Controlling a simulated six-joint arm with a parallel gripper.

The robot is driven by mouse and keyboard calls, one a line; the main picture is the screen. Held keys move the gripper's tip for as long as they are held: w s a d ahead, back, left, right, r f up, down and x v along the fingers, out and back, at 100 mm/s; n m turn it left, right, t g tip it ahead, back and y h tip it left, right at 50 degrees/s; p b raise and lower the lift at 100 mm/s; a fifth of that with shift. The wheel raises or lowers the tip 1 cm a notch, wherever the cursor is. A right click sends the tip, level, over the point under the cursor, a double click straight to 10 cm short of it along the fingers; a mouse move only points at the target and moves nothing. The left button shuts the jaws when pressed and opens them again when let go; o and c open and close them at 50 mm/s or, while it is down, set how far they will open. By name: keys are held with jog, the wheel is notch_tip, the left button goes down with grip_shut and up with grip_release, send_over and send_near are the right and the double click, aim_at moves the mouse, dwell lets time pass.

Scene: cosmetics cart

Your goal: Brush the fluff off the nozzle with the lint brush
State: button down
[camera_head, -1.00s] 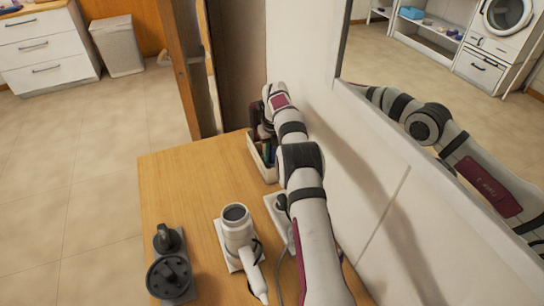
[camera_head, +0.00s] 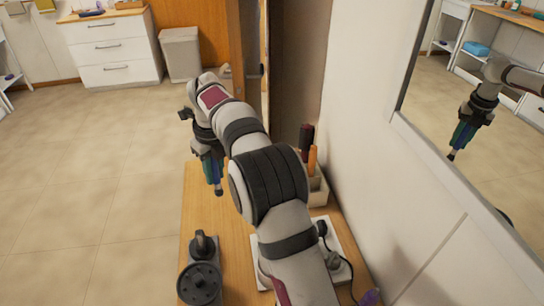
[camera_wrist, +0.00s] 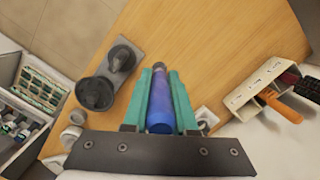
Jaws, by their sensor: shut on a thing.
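My gripper (camera_wrist: 159,95) has teal fingers shut on a blue cylindrical thing (camera_wrist: 160,112), probably the lint brush. No bristles are clear. In the head view my gripper (camera_head: 212,165) hangs over the cart top, with the blue thing's dark end (camera_head: 218,190) pointing down. On a grey stand below are a round dark attachment with prongs (camera_head: 200,284) and a smaller dark attachment (camera_head: 202,244), perhaps the nozzle. In the wrist view the smaller one (camera_wrist: 122,57) lies ahead and left of the held thing, apart from it. I cannot make out any fluff.
A white organizer (camera_head: 318,190) at the wall side holds an orange-handled thing (camera_head: 312,160) and a dark one (camera_head: 306,138). My arm hides much of the cart top (camera_head: 232,260). The wall and mirror (camera_head: 470,100) bound the right side.

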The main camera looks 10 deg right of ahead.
jog(key=s+a+n, duration=0.2)
jog(key=s+a, duration=0.3)
jog(key=a, duration=0.2)
jog(key=shift+d+f, duration=0.15)
jog(key=shift+f, duration=1.6)
jog(key=shift+d+f, duration=0.1)
jog(key=shift+f, duration=1.6)
jog(key=shift+s+f, duration=0.25)
jog(key=shift+s, duration=2.55)
jog(key=shift+w+r, duration=0.25)
jog(key=shift+w, duration=1.15)
jog(key=shift+w+r, duration=0.2)
jog(key=shift+w, duration=1.15)
notch_tip(320, 180, up, 7)
jog(key=shift+a, duration=0.1)
